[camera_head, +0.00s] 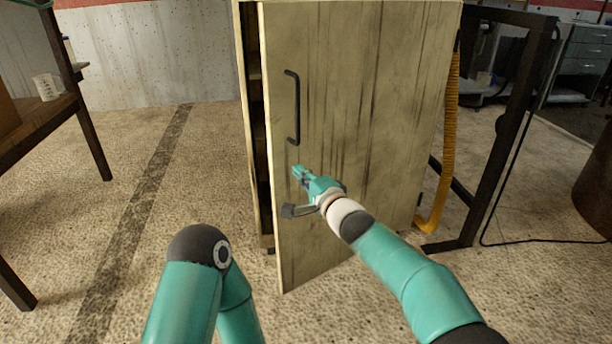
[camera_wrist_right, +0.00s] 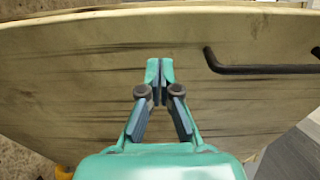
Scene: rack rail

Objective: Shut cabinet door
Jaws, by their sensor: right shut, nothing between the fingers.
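The cabinet door (camera_head: 345,120) is a tall, worn beige panel with dark streaks. It stands slightly ajar, with a dark gap along its left edge showing the cabinet (camera_head: 246,120) interior. A black bar handle (camera_head: 293,108) is on the door's left side; it also shows in the right wrist view (camera_wrist_right: 260,69). My right gripper (camera_head: 298,171) is shut and empty in front of the door, just below the handle. In the right wrist view its fingertips (camera_wrist_right: 153,66) point at the door face; I cannot tell whether they touch it. My left gripper is out of view.
A dark metal frame (camera_head: 500,130) stands right of the cabinet, with a yellow hose (camera_head: 450,140) beside the door. A wooden table (camera_head: 40,120) with a white cup (camera_head: 45,88) is at left. The floor (camera_head: 130,190) between table and cabinet is clear.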

